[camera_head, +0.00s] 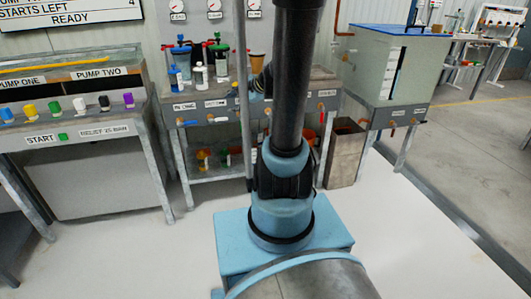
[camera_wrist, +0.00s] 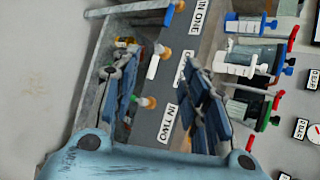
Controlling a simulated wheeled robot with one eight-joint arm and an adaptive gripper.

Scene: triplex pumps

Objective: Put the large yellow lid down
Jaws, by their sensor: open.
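My gripper (camera_wrist: 165,98) is open in the wrist view. Its two dark blue-grey fingers stand well apart, with nothing held between them. Behind them is the front edge of the pump bench (camera_wrist: 190,55), with a label reading IN TWO (camera_wrist: 168,121) and an orange-tipped tap (camera_wrist: 147,102). I cannot make out a large yellow lid for certain in either view. Small yellow items (camera_head: 202,158) sit on the lower shelf of the middle bench, too small to identify. In the head view my arm hides part of that bench, and my gripper cannot be made out clearly.
A control desk (camera_head: 75,120) with coloured knobs stands at left. The near floor is clear.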

